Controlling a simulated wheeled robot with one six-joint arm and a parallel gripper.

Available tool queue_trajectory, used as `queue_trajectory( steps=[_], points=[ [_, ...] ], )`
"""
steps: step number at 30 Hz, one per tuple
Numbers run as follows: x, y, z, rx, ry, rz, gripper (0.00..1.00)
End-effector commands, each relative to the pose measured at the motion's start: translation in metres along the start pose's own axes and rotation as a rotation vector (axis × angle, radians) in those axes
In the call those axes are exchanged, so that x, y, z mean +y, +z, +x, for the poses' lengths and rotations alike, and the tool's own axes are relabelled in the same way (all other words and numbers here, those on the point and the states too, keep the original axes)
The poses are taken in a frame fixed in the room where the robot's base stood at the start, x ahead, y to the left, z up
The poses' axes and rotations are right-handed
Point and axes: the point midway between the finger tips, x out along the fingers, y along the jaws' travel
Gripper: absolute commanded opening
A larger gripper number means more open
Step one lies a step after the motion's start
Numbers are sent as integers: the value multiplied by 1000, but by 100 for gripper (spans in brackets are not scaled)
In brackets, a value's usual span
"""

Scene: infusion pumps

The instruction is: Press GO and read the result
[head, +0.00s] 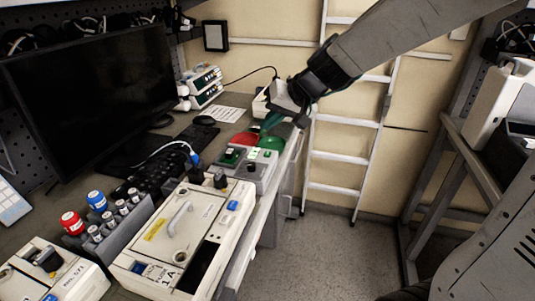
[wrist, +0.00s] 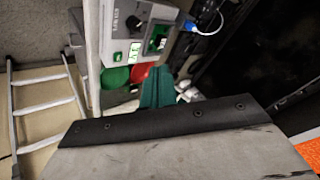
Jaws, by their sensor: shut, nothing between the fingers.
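A grey-white test box (head: 258,175) sits at the front right edge of the bench. It carries a green-lit switch (head: 231,156) and a small green display (head: 267,155); the wrist view shows this switch (wrist: 157,39) and display (wrist: 135,52) too. Its lettering is too small to read, so I cannot tell which part is marked GO. A red dome (head: 243,139) and a green dome (head: 272,142) lie just behind the box. My gripper (head: 270,122), with teal fingers, is shut and empty above and behind the domes. The fingers also show in the wrist view (wrist: 158,88).
A large cream pump unit (head: 170,250) stands in front of the box. A blue-ended cable (head: 193,155) runs beside the box. A ladder (head: 345,150) leans on the wall behind.

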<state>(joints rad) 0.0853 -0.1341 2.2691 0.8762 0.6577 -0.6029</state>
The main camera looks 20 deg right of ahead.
Motion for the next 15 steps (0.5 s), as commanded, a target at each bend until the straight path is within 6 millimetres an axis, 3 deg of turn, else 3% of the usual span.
queue_trajectory(
  steps=[3, 6, 15],
  points=[
    [23, -37, 30, 79, 8, 60, 0],
    [36, -56, 45, 124, 21, 92, 0],
    [46, -67, 54, 155, 34, 112, 0]
  ],
)
